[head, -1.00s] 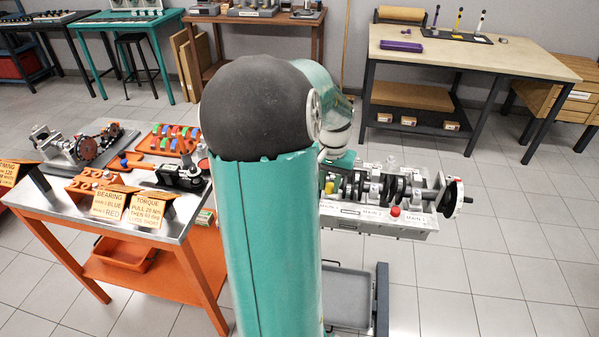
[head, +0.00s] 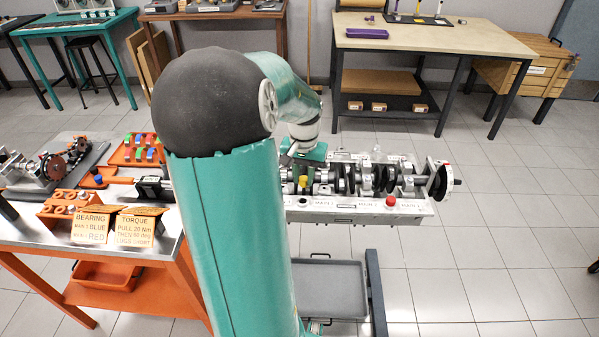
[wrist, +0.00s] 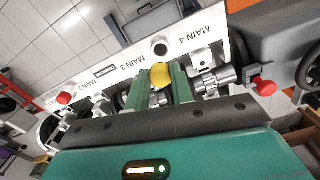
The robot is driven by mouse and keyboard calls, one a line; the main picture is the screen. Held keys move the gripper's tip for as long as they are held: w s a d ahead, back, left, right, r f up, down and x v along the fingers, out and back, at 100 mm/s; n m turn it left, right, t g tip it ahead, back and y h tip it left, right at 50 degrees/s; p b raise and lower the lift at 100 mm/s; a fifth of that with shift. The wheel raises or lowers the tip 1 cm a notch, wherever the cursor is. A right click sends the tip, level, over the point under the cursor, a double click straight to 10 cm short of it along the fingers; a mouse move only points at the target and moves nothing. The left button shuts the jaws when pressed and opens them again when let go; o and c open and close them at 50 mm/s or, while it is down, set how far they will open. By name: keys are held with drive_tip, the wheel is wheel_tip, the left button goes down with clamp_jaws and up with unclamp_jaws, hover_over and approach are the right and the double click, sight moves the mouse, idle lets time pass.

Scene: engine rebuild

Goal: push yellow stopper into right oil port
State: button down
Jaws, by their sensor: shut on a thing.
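My gripper (wrist: 160,85) is shut on the yellow stopper (wrist: 160,74), which shows as a round yellow head between the two green fingers. In the head view the yellow stopper (head: 303,181) sits just below my gripper's green body, above the left part of the engine block (head: 350,208). An open dark round oil port (wrist: 160,48) lies between the MAIN 3 and MAIN 4 labels on the block's pale ledge, just beyond the stopper. The stopper appears apart from the port. The stopper's lower end is hidden.
A red stopper (head: 390,201) sits on the ledge farther right. The crankshaft (head: 375,178) lies along the block behind the ledge. A steel-topped table (head: 120,236) with signs and parts stands at left. A grey tray (head: 330,290) is below the block.

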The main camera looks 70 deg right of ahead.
drive_tip(key=shift+w+f, duration=0.2)
drive_tip(key=shift+f, duration=0.6)
drive_tip(key=shift+s+f, duration=0.2)
drive_tip(key=shift+f, duration=0.55)
drive_tip(key=shift+w+f, duration=0.1)
drive_tip(key=shift+f, duration=1)
drive_tip(key=shift+a+f, duration=0.15)
drive_tip(key=shift+f, duration=0.6)
drive_tip(key=c, duration=1.5)
unclamp_jaws()
drive_tip(key=shift+o, duration=0.2)
drive_tip(key=shift+r, duration=0.15)
drive_tip(key=shift+r, duration=0.65)
drive_tip(key=shift+r, duration=0.7)
